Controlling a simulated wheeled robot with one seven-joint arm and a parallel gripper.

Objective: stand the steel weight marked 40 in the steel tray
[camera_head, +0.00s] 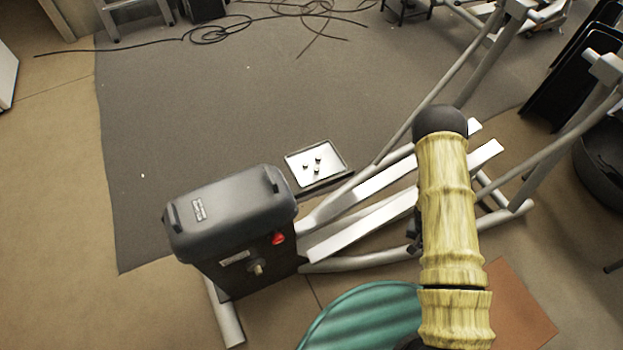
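A small, pale, shiny tray (331,164), which looks like the steel tray, lies on the dark floor mat just behind the grey machine housing. Several tiny dark-and-light pieces (317,161) are in it, near its middle and left side. They are too small for me to read any marking or say how they stand. I cannot pick out the steel weight marked 40. My yellow, ribbed arm rises at the right with a dark rounded joint at its top. I cannot make out my gripper; it may be hidden behind the arm.
The elliptical's grey housing (232,212) with a red knob (278,239) stands in front of the tray. Its pale rails (370,190) run close by the tray's right. A green ribbed round object (365,318) is at the bottom. Cables (215,34) lie at the back. The mat's left is mostly clear.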

